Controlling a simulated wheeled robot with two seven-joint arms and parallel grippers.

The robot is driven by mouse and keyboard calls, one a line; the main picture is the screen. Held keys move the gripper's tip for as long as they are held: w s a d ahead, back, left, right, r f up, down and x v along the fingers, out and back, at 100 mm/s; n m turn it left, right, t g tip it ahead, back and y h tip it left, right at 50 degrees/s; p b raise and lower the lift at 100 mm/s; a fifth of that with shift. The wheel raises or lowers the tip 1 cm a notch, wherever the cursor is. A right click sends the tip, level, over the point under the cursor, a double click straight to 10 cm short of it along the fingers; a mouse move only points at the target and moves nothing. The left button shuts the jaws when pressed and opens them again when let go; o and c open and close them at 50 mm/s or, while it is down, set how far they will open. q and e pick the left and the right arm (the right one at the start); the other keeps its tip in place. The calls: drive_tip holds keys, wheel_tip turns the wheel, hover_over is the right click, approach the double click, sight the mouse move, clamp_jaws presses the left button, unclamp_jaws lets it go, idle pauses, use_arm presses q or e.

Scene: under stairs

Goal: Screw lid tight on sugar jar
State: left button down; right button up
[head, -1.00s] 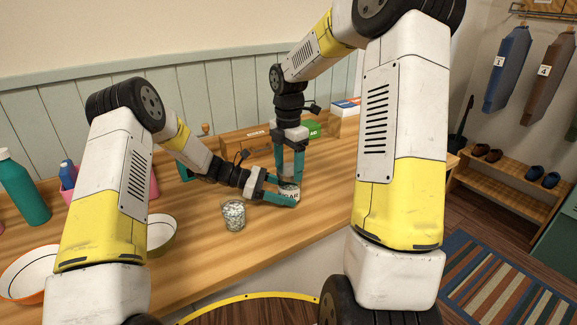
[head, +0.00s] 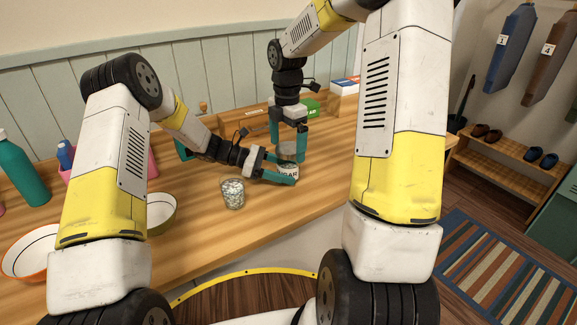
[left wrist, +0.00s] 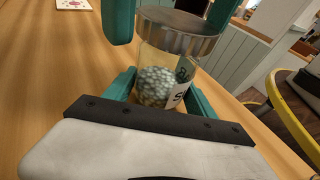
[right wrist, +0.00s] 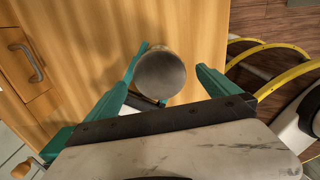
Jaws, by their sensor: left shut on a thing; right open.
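The sugar jar (head: 288,171) stands on the wooden counter, a clear jar with a white label and pale bead-like contents; it also shows in the left wrist view (left wrist: 157,86). Its grey metal lid (left wrist: 178,30) sits on top, looking roughly level; how tight it is cannot be told. The lid also shows from above in the right wrist view (right wrist: 160,75). My left gripper (head: 280,176) is shut on the jar's body, low down. My right gripper (head: 288,153) points down from above, open, with a finger on either side of the lid and a gap beside it.
Another glass jar (head: 233,194) with pale contents stands left of the sugar jar. An olive bowl (head: 162,214), an orange-rimmed bowl (head: 30,253) and a teal bottle (head: 20,172) are farther left. A green box (head: 309,107) is behind. The counter right of the jar is clear.

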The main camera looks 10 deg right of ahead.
sight(287, 148)
drive_tip(key=shift+r, duration=3)
use_arm(q)
drive_tip(key=shift+c, duration=1.1)
unclamp_jaws()
